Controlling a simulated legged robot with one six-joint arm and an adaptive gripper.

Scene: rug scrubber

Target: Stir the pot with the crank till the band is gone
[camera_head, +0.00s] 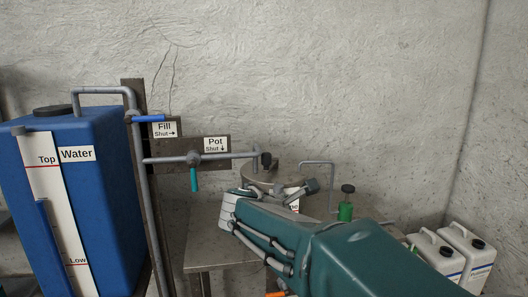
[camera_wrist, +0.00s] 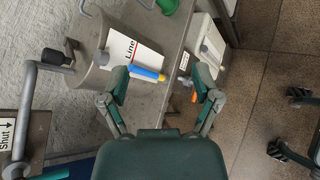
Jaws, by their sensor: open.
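The metal pot (camera_head: 262,172) stands on the bench behind my arm, which hides much of it. In the wrist view the pot (camera_wrist: 88,72) is at the upper left, with a white label reading "Line" (camera_wrist: 140,50). My gripper (camera_wrist: 161,72) is open, its fingers apart. A small blue piece with a yellow end (camera_wrist: 146,74) shows between the fingers, beside the label; I cannot tell whether it touches a finger. I cannot pick out the crank or a band for sure. In the head view my arm mostly hides the gripper.
A blue water tank (camera_head: 105,190) stands left. A blue-handled Fill valve (camera_head: 150,118) and a teal-handled Pot valve (camera_head: 194,178) are on the pipes. A green container (camera_head: 346,210) and white jugs (camera_head: 466,248) are right. An orange piece (camera_wrist: 194,96) lies near the right finger.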

